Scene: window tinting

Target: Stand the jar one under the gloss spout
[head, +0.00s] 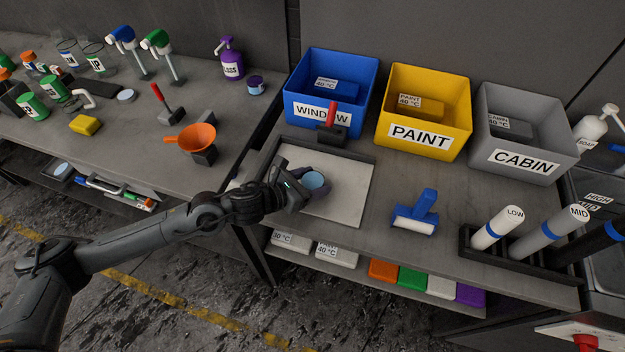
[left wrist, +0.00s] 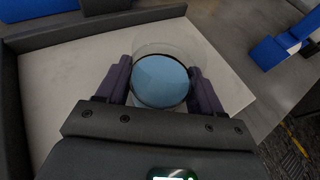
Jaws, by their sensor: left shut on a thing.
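My left gripper (head: 308,184) is shut on a clear jar (head: 315,179) with a light blue round inside it. In the left wrist view the jar (left wrist: 160,82) sits between the two dark fingers (left wrist: 158,84), seen from above. It is over the pale board of the tray; whether it touches the board I cannot tell. A purple pump bottle (head: 231,62) stands at the back of the left bench; its small label seems to read GLOSS. A blue-headed spout (head: 122,36) and a green-headed spout (head: 157,42) stand farther left. My right gripper is not in view.
A small tub (head: 255,86) stands beside the purple bottle. An orange funnel (head: 196,138) is near the left bench's front. A gap separates the benches.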

